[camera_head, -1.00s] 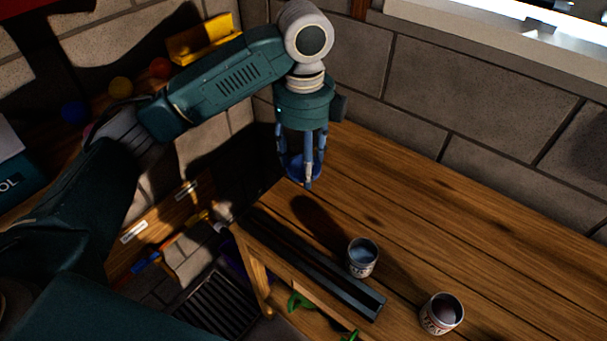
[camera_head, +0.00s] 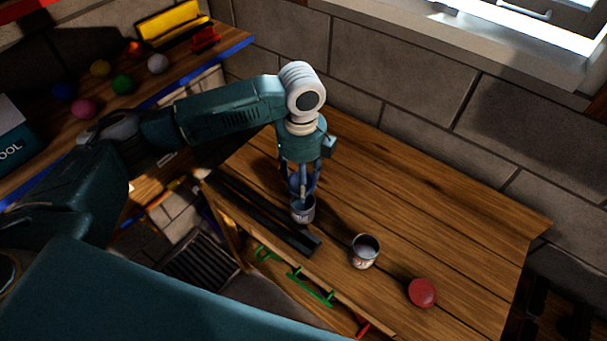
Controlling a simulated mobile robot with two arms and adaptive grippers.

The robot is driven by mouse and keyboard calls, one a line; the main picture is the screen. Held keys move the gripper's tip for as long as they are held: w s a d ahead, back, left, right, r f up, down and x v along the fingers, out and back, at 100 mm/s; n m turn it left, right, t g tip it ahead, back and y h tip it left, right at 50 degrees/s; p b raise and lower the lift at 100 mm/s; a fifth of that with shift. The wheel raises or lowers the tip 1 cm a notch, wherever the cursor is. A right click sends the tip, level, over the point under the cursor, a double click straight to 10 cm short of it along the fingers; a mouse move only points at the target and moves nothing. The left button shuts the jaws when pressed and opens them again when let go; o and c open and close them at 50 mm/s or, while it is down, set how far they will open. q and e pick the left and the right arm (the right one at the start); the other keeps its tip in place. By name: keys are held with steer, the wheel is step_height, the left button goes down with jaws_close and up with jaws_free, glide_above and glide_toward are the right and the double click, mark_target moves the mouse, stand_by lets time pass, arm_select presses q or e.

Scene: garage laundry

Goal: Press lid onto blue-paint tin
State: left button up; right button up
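The blue-paint tin (camera_head: 303,214) stands upright on the wooden workbench (camera_head: 430,215). My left gripper (camera_head: 301,190) points down directly over it, its fingers around a blue lid (camera_head: 297,184). The lid is at or just above the tin's rim; I cannot tell whether they touch, as the fingers partly hide both. My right gripper is not in view.
A dark rail (camera_head: 265,215) runs along the bench's near edge, close to the blue-paint tin. A side shelf at the left holds several coloured balls (camera_head: 123,84) and a yellow box (camera_head: 170,22). A block wall stands behind; the bench's right side is mostly clear.

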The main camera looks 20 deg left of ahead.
arm_select(q)
steer(key=shift+f+b, duration=0.7)
steer(key=shift+f, duration=0.15)
steer(key=f+b, duration=0.2)
steer(key=b, duration=0.1)
steer(key=shift+d+f, duration=0.2)
steer(key=shift+f, duration=0.75)
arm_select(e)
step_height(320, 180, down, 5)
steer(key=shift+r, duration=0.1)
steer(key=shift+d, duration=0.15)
arm_select(q)
steer(key=shift+p, duration=0.5)
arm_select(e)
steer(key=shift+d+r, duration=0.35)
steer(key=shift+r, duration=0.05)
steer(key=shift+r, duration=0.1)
